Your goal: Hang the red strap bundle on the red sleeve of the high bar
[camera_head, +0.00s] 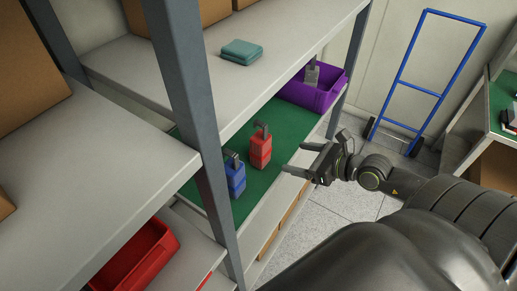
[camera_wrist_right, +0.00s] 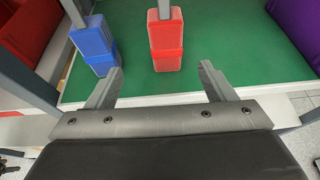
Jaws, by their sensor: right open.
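The red strap bundle (camera_head: 261,148) stands upright on a green mat on a shelf, with a dark hook at its top. In the right wrist view the red bundle (camera_wrist_right: 166,42) is ahead of my open fingers, between their lines. My right gripper (camera_head: 294,159) is open and empty, to the right of the bundle and apart from it. Its two fingers also show in the right wrist view (camera_wrist_right: 160,90). I cannot make out the high bar or its red sleeve. My left gripper is not in view.
A blue strap bundle (camera_head: 235,177) stands close left of the red one. A purple bin (camera_head: 312,91) holds a grey hooked item behind. A grey rack post (camera_head: 190,110) rises left. A teal folded cloth (camera_head: 241,51) lies on the upper shelf. A blue hand truck (camera_head: 414,85) stands right.

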